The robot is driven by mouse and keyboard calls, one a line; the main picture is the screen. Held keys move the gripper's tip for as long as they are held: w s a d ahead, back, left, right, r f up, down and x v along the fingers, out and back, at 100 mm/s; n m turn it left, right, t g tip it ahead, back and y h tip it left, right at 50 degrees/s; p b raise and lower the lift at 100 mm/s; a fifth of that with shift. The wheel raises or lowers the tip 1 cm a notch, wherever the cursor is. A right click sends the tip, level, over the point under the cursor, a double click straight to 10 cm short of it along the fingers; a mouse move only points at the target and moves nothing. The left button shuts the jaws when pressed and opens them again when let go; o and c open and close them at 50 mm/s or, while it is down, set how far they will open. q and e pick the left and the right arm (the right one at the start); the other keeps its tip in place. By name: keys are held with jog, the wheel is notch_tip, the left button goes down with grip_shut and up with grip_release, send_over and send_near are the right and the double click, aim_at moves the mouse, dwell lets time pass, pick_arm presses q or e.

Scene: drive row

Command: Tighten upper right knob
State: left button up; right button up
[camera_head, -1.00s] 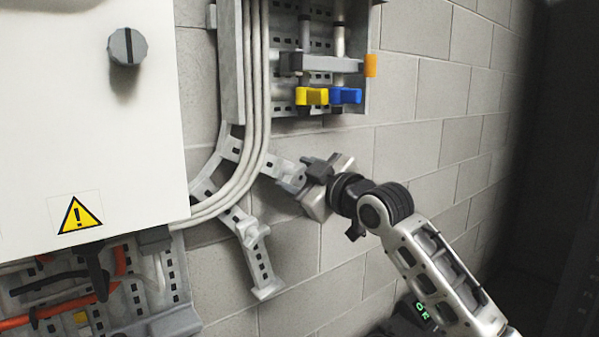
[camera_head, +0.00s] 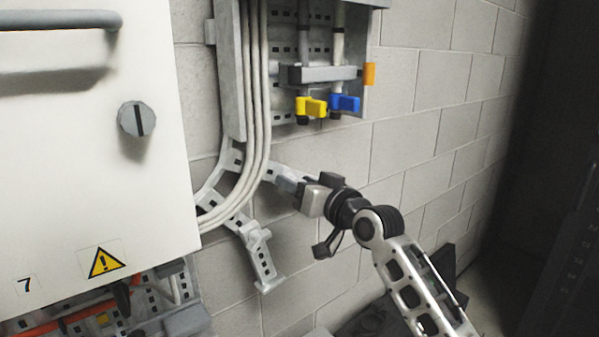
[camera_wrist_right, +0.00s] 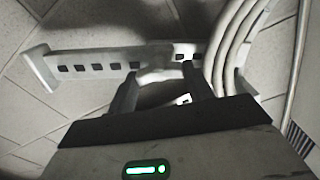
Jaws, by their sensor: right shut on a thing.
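A slotted metal bracket (camera_head: 262,262) with branching arms is fixed to the block wall; its lower arm shows in the right wrist view (camera_wrist_right: 92,62). A knob (camera_head: 257,234) sits on the lower arm. My right gripper (camera_head: 288,184) is at the outer end of the upper right arm, shut on the upper right knob, which the fingers mostly hide. My left gripper is not in view.
A white cabinet (camera_head: 60,190) with a grey rotary knob (camera_head: 137,119) stands at left. The wall to the right is bare.

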jog(key=shift+f+m+p, duration=0.15)
jog(key=shift+m+p, duration=0.25)
jog(key=shift+m, duration=2.9)
jog(key=o, duration=1)
jog(key=shift+s+d, duration=0.1)
jog(key=b+v, duration=0.2)
jog(key=v, duration=1.3)
jog(key=shift+s+d, duration=0.2)
jog(key=shift+s, duration=0.1)
